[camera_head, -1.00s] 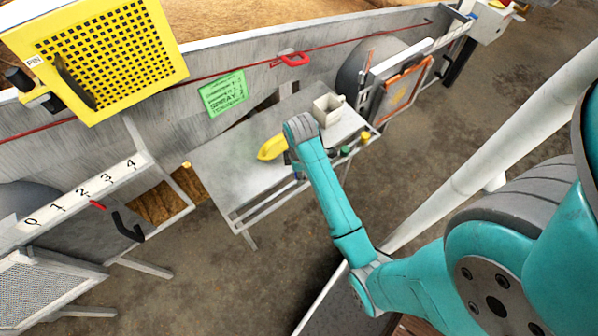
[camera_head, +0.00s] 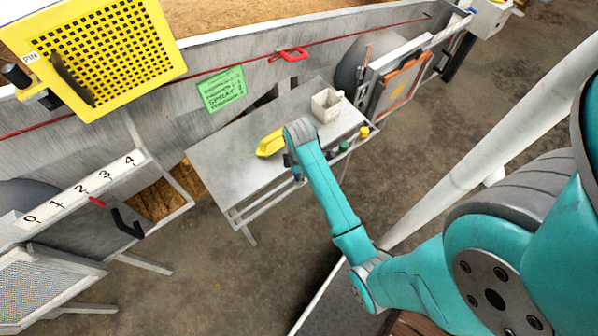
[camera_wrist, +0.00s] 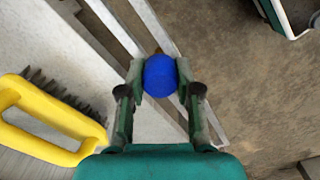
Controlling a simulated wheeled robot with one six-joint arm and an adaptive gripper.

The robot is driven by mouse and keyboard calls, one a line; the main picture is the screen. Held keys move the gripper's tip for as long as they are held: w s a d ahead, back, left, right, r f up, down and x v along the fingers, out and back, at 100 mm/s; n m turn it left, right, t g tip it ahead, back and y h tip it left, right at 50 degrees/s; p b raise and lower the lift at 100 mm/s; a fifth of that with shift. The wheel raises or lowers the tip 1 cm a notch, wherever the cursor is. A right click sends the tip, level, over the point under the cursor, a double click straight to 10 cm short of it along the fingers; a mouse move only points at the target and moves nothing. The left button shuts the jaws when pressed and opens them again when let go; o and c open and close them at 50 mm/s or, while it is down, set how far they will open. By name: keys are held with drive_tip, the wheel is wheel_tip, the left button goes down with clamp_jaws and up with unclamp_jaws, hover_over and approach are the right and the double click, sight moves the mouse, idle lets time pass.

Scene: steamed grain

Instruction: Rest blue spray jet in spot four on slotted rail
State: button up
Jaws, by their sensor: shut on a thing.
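My gripper (camera_wrist: 160,92) is shut on the blue spray jet (camera_wrist: 160,75), whose round blue top shows between the fingertips in the wrist view. Its lower part is hidden. In the head view the gripper is mostly behind my wrist, over the table's front edge. The slotted rail (camera_head: 250,213) runs along that edge, and its pale bars (camera_wrist: 120,26) pass under the gripper in the wrist view. A green-capped piece (camera_head: 344,146) and a yellow-capped piece (camera_head: 364,132) stand at the rail's right end. I cannot tell whether the blue jet touches the rail.
A yellow-handled brush (camera_wrist: 50,128) lies on the metal table (camera_head: 222,160), left of the gripper. A pale square container (camera_head: 326,106) stands at the back right. A green sign (camera_head: 222,90) hangs behind. A board numbered 0 to 4 (camera_head: 68,196) is at far left.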

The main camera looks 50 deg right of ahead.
drive_tip(key=shift+f, duration=0.15)
drive_tip(key=o, duration=1.2)
wheel_tip(320, 180, up, 8)
drive_tip(key=shift+f, duration=0.25)
drive_tip(key=shift+f, duration=0.1)
